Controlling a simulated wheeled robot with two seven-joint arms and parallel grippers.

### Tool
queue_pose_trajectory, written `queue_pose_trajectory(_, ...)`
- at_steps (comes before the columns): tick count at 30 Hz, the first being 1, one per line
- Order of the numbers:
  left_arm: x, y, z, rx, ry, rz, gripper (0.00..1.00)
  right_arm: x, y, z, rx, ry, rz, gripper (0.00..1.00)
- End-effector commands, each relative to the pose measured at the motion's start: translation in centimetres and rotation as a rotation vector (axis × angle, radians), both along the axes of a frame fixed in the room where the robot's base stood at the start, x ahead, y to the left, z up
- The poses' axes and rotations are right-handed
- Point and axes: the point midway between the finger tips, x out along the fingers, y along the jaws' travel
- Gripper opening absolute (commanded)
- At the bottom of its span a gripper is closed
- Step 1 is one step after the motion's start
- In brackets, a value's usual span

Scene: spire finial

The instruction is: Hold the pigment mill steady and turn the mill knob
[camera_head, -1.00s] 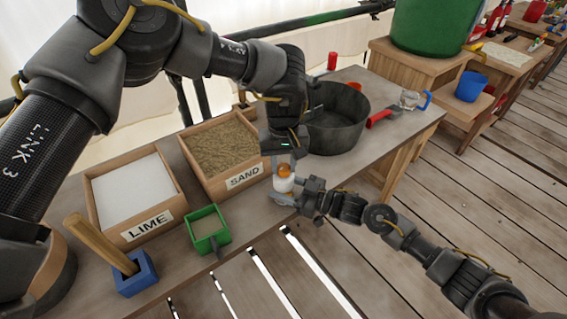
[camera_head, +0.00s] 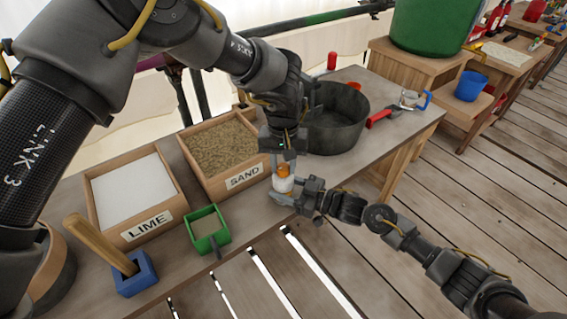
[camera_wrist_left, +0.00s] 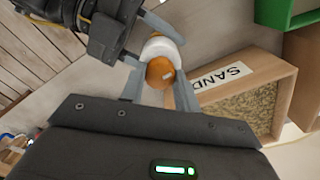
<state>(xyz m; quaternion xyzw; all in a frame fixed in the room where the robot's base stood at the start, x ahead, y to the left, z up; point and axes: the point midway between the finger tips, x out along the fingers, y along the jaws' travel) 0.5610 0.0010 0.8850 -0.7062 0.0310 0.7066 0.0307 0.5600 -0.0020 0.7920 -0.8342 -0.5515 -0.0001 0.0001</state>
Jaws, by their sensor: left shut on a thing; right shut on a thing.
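The pigment mill (camera_head: 284,185) is a small upright white body with an orange knob (camera_head: 284,169) on top, standing at the table's front edge. The left wrist view shows the white body (camera_wrist_left: 160,47) and the orange knob (camera_wrist_left: 160,72) from above. My left gripper (camera_head: 284,165) points down from above, shut on the knob, with a finger on each side of it. My right gripper (camera_head: 287,193) comes in from the right and is shut on the mill's body. The fingers partly hide the body.
The sand box (camera_head: 222,150) and lime box (camera_head: 130,193) stand left of the mill. A dark round tub (camera_head: 335,118) is close behind on the right.

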Motion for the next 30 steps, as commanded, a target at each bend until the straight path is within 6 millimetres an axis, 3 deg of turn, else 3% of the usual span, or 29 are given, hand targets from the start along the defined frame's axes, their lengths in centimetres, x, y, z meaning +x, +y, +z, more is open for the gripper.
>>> queue_pose_trajectory(1,-0.1,-0.2,0.0,-0.004,0.002,-0.003,0.34,-0.1,0.1,0.0,-0.001,0.000,0.001,0.26)
queue_pose_trajectory(6,-0.1,-0.1,0.0,-0.003,0.001,-0.002,0.54,0.0,0.1,0.0,-0.001,0.000,0.001,0.26)
queue_pose_trajectory(17,0.0,-0.1,0.7,-0.002,-0.001,0.000,0.54,0.0,0.0,0.0,-0.001,0.000,-0.001,0.26)
queue_pose_trajectory(30,0.0,-0.1,9.2,-0.002,-0.003,-0.001,0.54,0.0,0.0,-0.1,-0.001,0.000,-0.001,0.26)
